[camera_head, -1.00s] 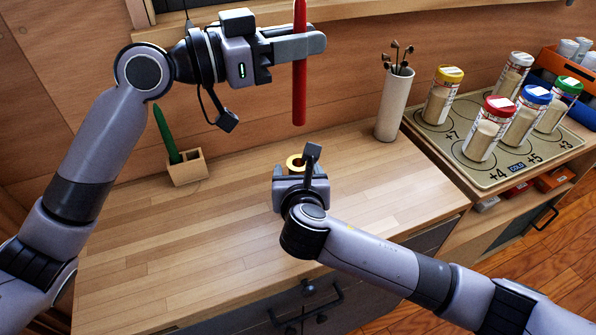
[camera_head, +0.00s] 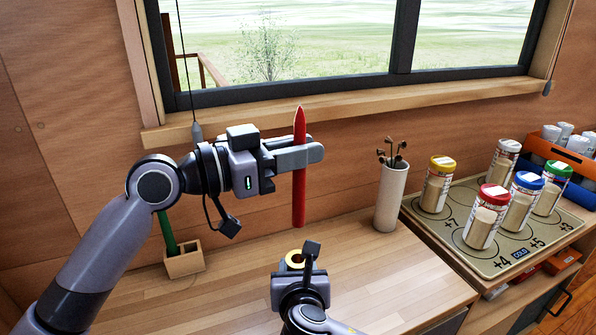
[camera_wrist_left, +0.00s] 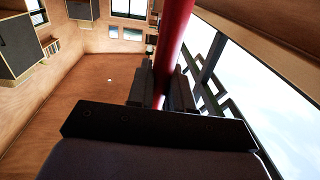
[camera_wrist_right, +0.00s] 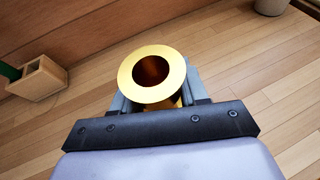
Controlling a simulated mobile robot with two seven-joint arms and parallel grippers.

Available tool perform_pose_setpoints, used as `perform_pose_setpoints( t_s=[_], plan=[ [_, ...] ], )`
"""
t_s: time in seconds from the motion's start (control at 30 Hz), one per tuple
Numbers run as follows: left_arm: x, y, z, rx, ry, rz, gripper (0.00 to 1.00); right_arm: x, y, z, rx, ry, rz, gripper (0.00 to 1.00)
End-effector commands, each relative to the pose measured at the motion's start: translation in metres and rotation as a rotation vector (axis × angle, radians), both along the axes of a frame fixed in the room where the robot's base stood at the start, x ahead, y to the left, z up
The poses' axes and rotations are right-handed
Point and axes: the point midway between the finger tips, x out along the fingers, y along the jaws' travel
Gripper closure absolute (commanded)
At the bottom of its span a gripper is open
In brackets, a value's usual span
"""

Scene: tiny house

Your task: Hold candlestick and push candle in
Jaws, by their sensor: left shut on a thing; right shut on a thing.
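The red candle (camera_head: 299,190) is upright, pointed end up, and held in the air by my left gripper (camera_head: 298,157), which is shut on it. It also shows in the left wrist view (camera_wrist_left: 171,45). The golden candlestick (camera_wrist_right: 152,77) shows its round rim and dark open hole in the right wrist view. My right gripper (camera_wrist_right: 155,95) is shut on it below the rim. In the head view only part of the candlestick's rim (camera_head: 294,260) shows behind my right gripper (camera_head: 299,277). The candle's lower end is above the candlestick, apart from it.
A green candle (camera_head: 167,232) stands in a wooden block (camera_head: 184,262) at the left. A pale cylinder (camera_head: 391,198) with dark-tipped sticks stands to the right. Several jars with coloured lids stand on a mat (camera_head: 455,229) farther right. A window sill (camera_head: 350,111) runs behind.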

Motion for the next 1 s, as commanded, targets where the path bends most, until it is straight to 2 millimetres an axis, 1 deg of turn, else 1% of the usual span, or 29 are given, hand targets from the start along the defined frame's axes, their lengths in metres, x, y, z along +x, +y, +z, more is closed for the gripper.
perform_pose_setpoints(
  t_s=[0.1, 0.2, 0.4, 0.67, 1.0],
  plan=[
    [0.000, -0.001, -0.012, 0.001, 0.008, 0.054, 1.00, 0.000, 0.000, 0.000, 0.000, 0.000, 0.001, 0.96],
    [0.000, -0.001, -0.020, -0.002, 0.012, 0.105, 1.00, 0.000, 0.000, 0.000, 0.000, 0.000, 0.001, 0.96],
    [0.001, 0.001, -0.029, -0.011, 0.014, 0.180, 1.00, 0.000, 0.000, 0.000, 0.000, 0.000, 0.001, 0.96],
    [0.001, 0.002, -0.036, -0.014, 0.014, 0.201, 1.00, 0.000, 0.000, 0.000, 0.000, 0.000, 0.001, 0.96],
    [0.001, 0.002, -0.061, -0.013, 0.016, 0.200, 1.00, 0.000, 0.000, 0.000, 0.000, 0.000, 0.001, 0.96]
  ],
)
